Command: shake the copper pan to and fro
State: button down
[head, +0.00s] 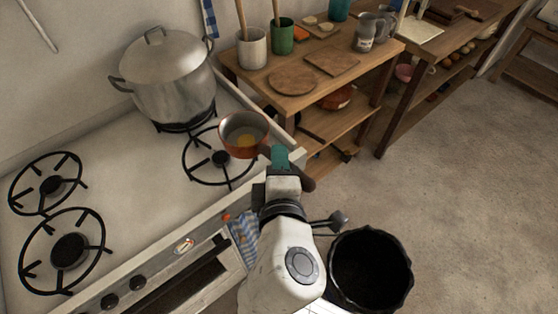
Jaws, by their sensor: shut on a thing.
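The small copper pan (231,148) is over the right front burner (212,170) of the white stove, toward the burner's back right side. The fingers and most of the handle are hard to make out.
A large lidded pot (168,80) stands on the back right burner. Two left burners (68,250) are empty. A wooden shelf table (290,97) with utensil pots and boards adjoins the stove. A black bin (370,235) stands on the floor beside my arm. A checked cloth (245,238) hangs at the stove front.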

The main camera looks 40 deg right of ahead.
aim_at(268, 155)
jog(key=shift+w+r, duration=0.15)
jog(key=shift+w, duration=0.55)
jog(key=shift+w+r, duration=0.1)
jog(key=shift+w, duration=0.6)
jog(key=shift+w+f, duration=0.2)
jog(key=shift+f, duration=0.1)
jog(key=shift+s, duration=1.75)
jog(key=shift+r, duration=0.2)
jog(key=shift+w+f, duration=0.15)
jog(key=shift+w, duration=0.05)
jog(key=shift+s, duration=0.1)
